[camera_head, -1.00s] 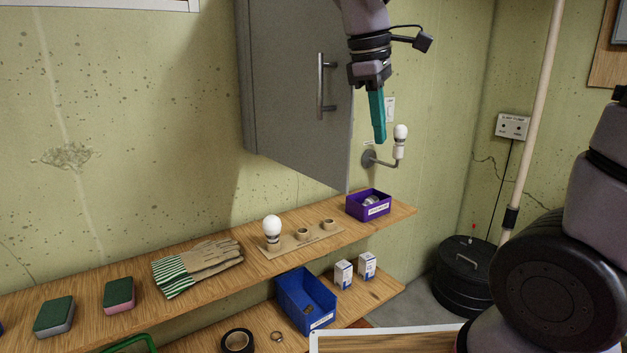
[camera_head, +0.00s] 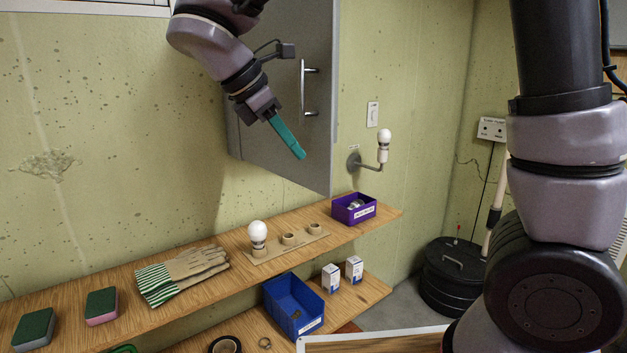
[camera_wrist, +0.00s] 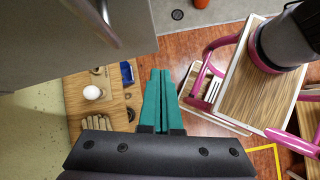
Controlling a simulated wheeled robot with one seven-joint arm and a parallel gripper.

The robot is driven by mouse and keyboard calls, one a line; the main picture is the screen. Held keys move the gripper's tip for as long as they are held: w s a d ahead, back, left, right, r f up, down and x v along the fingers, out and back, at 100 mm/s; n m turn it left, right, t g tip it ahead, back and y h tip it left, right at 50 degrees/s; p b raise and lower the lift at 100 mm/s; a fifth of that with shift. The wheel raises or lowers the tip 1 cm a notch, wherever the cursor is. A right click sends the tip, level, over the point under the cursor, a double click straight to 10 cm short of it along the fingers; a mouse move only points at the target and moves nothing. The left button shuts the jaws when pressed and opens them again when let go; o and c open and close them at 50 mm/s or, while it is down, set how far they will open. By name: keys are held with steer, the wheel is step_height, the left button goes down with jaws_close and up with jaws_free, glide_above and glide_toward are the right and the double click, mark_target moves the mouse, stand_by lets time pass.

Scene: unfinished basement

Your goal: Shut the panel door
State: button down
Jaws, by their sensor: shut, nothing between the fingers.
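The grey panel door (camera_head: 270,130) with a vertical bar handle (camera_head: 304,90) stands swung out from the wall above the upper shelf, with its handle edge on the right. It also fills the upper left of the wrist view (camera_wrist: 50,35), where part of the handle (camera_wrist: 97,12) shows. My gripper (camera_head: 303,155) has teal fingers and is shut and empty. It points down and to the right in front of the door face, just below the handle. Whether it touches the door cannot be told. My arm hides the door's upper left part.
The upper shelf (camera_head: 200,288) bears a bulb (camera_head: 257,233), gloves (camera_head: 185,273), sponges and a purple box (camera_head: 354,208). A blue bin (camera_head: 293,305) stands on the lower shelf. A wall lamp (camera_head: 384,146) sticks out right of the door. A black lidded bin (camera_head: 455,275) stands on the floor.

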steer(key=s+a+f+n+t+h, duration=0.1)
steer(key=s+a+f+n+t, duration=0.1)
steer(key=a+n, duration=0.25)
glide_toward(321, 189)
step_height(321, 189, down, 4)
steer(key=w+d, duration=0.1)
steer(key=d, duration=0.1)
steer(key=shift+w+d+f+m, duration=0.15)
steer(key=shift+w+d+m, duration=0.1)
steer(key=shift+w+d, duration=0.45)
